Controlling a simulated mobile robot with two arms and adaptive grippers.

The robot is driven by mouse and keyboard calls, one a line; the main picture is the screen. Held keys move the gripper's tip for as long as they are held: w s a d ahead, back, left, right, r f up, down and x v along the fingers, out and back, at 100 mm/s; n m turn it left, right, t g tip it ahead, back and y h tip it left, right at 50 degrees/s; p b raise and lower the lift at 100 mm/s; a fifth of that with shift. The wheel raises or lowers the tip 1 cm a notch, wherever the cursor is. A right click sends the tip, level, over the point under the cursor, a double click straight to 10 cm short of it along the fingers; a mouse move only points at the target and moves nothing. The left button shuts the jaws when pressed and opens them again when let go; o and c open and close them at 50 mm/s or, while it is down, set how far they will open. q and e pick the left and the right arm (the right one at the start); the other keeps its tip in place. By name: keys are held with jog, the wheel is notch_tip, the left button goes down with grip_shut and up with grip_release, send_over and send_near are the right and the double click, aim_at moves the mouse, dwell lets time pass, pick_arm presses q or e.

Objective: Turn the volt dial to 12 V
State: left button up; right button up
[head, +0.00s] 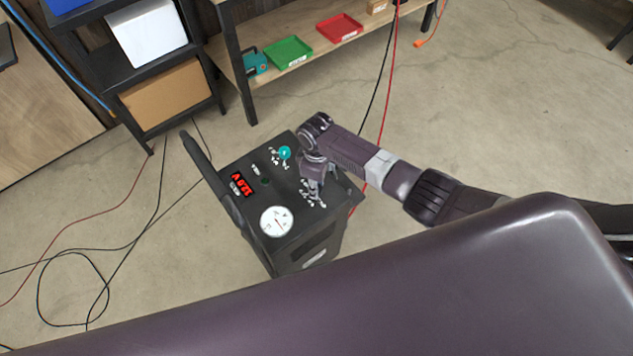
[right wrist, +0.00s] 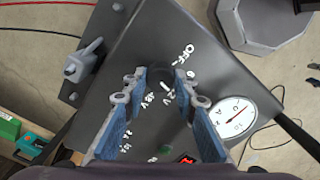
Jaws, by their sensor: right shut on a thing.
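The charger (head: 258,205) is a dark upright box with a sloping control panel on top. My right gripper (head: 314,186) reaches down onto the panel's right side in the head view. In the right wrist view my right gripper (right wrist: 161,78) has its two blue-padded fingers on either side of the dark volt dial (right wrist: 160,84), shut on it. White marks around the dial include OFF and what looks like 18V. A short white line shows between the fingertips, but I cannot tell surely which mark it points at. The fingers hide part of the dial. My left gripper is out of view.
Cables (head: 92,262) lie on the floor at left. A shelf (head: 300,55) with trays stands behind.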

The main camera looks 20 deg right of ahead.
jog(key=shift+m+p, duration=0.45)
jog(key=shift+m, duration=0.65)
jog(key=o, duration=1.2)
jog(key=shift+c, duration=0.2)
jog(key=shift+r, duration=0.1)
notch_tip(320, 180, up, 12)
